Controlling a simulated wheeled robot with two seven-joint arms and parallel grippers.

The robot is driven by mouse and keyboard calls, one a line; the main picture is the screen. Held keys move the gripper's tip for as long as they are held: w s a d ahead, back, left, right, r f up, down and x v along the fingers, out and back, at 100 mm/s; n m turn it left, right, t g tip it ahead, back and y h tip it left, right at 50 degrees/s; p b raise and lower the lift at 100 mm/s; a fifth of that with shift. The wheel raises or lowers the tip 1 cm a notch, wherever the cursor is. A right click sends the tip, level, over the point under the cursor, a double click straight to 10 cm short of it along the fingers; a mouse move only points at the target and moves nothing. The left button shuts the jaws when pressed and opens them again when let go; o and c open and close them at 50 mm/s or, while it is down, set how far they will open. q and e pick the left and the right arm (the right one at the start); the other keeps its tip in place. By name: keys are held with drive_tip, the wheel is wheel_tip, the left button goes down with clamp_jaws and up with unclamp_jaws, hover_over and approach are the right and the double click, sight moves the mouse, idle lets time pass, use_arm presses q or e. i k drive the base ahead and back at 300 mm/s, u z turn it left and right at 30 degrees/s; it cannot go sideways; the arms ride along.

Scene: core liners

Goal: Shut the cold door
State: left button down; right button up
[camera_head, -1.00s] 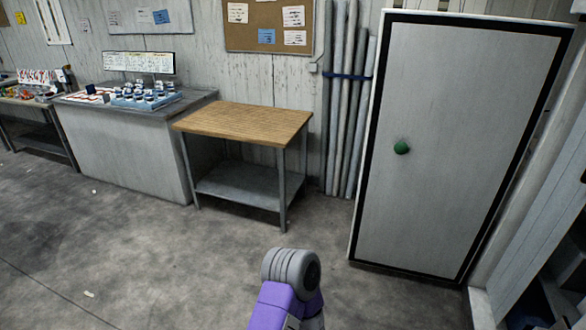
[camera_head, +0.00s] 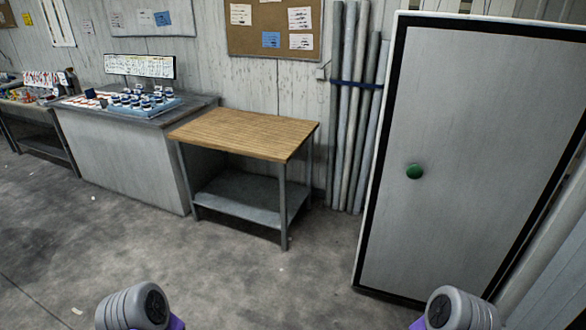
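The cold door (camera_head: 470,150) is a tall pale grey panel with a black strip around its face and a thin white outer edge. It stands upright at the right, in front of the wall. A round green knob (camera_head: 414,171) sits on its face near the left side. No opening behind it shows, and I cannot tell from this view how far it stands open. Grey rounded joints of my two arms show at the bottom edge, apart from the door. My grippers are out of view.
A wood-topped table (camera_head: 245,133) with a lower shelf stands left of the door. Upright pipes (camera_head: 353,110), strapped together, stand between them against the wall. A grey counter (camera_head: 125,160) is farther left. The concrete floor (camera_head: 250,275) in front is clear.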

sight(492, 110)
drive_tip(key=u, duration=0.3)
drive_tip(key=i, duration=1.95)
drive_tip(key=z, duration=0.6)
